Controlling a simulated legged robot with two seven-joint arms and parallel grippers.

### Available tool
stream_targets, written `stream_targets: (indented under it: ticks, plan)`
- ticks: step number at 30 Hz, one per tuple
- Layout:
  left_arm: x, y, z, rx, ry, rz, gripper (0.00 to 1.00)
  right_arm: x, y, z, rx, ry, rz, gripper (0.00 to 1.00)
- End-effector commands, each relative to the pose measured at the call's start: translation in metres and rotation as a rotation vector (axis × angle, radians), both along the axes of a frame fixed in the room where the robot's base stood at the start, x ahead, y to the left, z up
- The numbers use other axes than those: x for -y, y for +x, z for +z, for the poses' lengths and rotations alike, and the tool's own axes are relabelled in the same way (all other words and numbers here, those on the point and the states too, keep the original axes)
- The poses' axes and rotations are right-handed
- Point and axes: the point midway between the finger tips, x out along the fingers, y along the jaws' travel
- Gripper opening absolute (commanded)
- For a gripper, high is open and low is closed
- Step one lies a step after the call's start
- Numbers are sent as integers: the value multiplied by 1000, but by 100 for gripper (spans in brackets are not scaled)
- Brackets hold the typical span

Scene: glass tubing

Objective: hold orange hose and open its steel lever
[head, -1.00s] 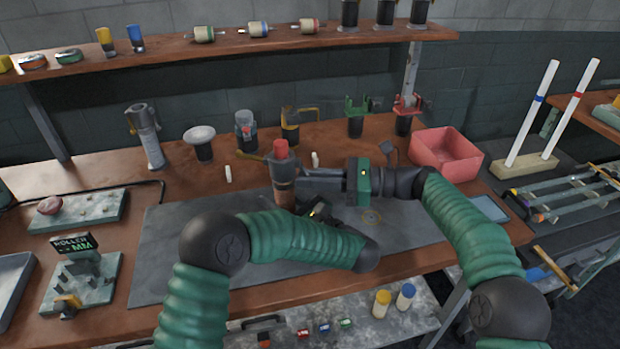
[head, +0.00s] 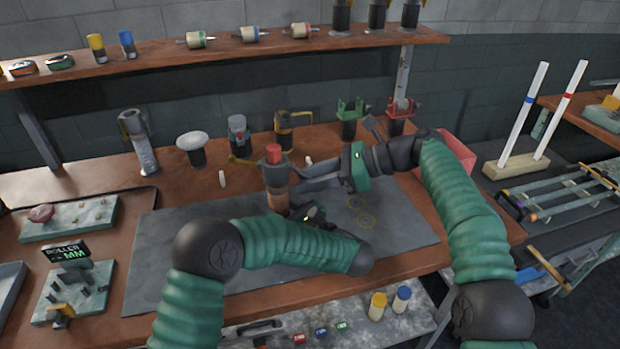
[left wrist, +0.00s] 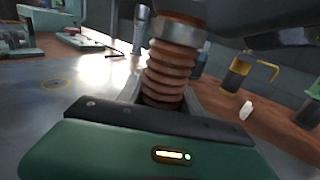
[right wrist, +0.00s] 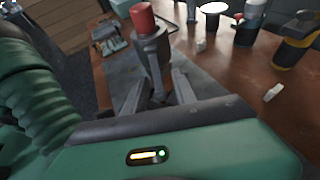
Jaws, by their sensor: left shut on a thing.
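The orange hose (head: 276,200) is a ribbed copper-coloured piece standing upright over the grey mat, with a dark grey metal fitting and a red cap (head: 274,152) on top. My left gripper (head: 286,211) is shut around the hose; the left wrist view shows its ribs (left wrist: 168,75) between the fingers. My right gripper (head: 303,183) is just right of the fitting. In the right wrist view its fingers (right wrist: 157,92) are spread, with the grey fitting (right wrist: 153,52) beyond and between them.
Several fittings stand behind, including one with a yellow handle (head: 288,133) and a green-topped one (head: 349,120). A red bin (head: 458,152) is partly behind my right arm. The roller block (head: 70,290) is at left. The grey mat (head: 180,235) has clear room.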

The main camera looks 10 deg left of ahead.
Motion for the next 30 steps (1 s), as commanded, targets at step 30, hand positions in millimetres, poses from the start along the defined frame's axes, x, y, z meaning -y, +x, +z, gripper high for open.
stream_targets:
  ticks: [30]
  plan:
    - [0, 0, -2, -4, -3, -1, 0, 73, 12, 25, -13, 29, 9, 33]
